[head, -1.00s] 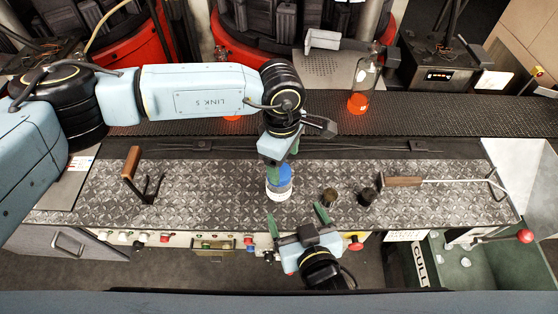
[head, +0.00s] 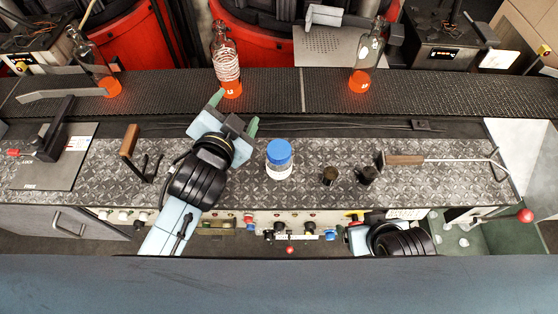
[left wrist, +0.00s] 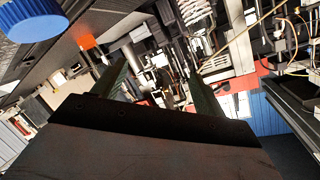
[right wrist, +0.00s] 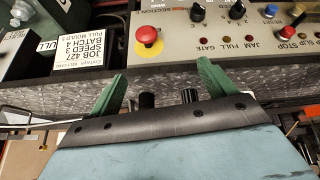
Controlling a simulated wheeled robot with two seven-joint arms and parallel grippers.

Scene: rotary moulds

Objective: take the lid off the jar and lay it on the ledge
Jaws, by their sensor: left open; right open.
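The jar (head: 278,172) is a small whitish jar standing upright on the patterned metal bench top. Its blue lid (head: 279,151) sits on top of it. The lid also shows at the upper left of the left wrist view (left wrist: 33,20). My left gripper (head: 236,111) is open and empty, to the left of and behind the jar, apart from it. My right gripper is low at the front right, its fingers hard to make out in the head view; in the right wrist view it is open and empty (right wrist: 162,74). A narrow dark ledge (head: 330,127) seems to run along the bench's back.
Two dark cylinders (head: 329,176) (head: 367,174) stand right of the jar. A wooden-handled rod (head: 405,159) lies beyond them; a wooden-handled tool (head: 129,140) is at left. Orange-bottomed bottles (head: 367,65) stand on the conveyor (head: 330,90). Front buttons include a red knob (right wrist: 148,35).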

